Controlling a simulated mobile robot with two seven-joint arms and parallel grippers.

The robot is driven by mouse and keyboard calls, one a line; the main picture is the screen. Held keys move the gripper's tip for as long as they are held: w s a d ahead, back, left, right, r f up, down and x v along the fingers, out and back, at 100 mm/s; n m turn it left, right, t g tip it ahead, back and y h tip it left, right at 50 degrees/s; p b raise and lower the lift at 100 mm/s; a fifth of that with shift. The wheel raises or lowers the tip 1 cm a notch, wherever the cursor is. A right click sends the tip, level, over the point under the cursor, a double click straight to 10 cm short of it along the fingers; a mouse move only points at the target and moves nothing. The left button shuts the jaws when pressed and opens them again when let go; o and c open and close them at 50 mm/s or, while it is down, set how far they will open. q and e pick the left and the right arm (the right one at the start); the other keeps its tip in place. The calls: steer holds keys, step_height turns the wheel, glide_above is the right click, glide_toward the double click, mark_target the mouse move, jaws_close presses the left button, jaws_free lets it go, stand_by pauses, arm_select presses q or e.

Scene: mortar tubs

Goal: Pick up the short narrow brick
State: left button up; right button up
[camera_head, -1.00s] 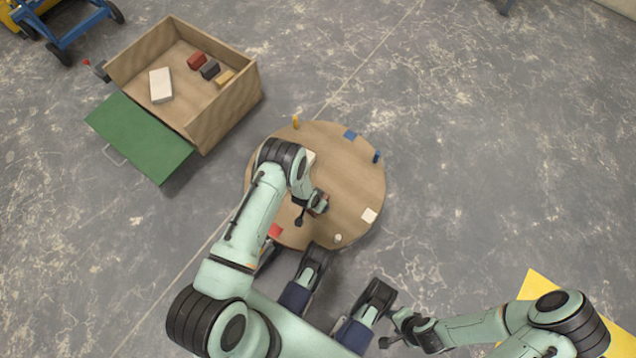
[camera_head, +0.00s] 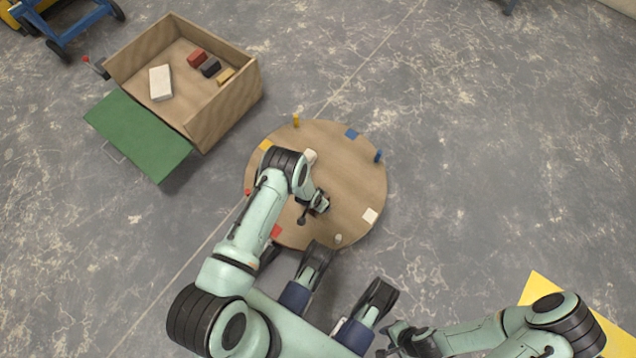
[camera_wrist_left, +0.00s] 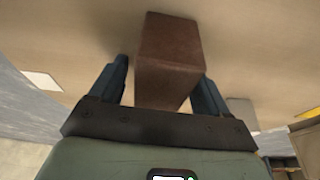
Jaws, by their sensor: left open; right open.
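A reddish-brown brick (camera_wrist_left: 168,52) fills the space between the fingers of my left gripper (camera_wrist_left: 164,72) in the left wrist view. The fingers stand apart on either side of it, and I cannot tell whether either touches it. In the head view my left gripper (camera_head: 314,205) is low over the round wooden table (camera_head: 350,180), and it mostly hides the brick there. My right gripper (camera_head: 388,343) is at the bottom edge of the head view, away from the table, open and empty.
Coloured patches and small pegs sit around the table's rim. An open wooden box (camera_head: 226,112) at upper left holds a white block (camera_head: 160,83) and red, dark and yellow bricks. Its green flap (camera_head: 138,138) lies open.

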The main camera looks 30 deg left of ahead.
stand_by(0.3)
arm_select(q)
steer(key=c, duration=1.4)
steer(key=shift+o, duration=0.2)
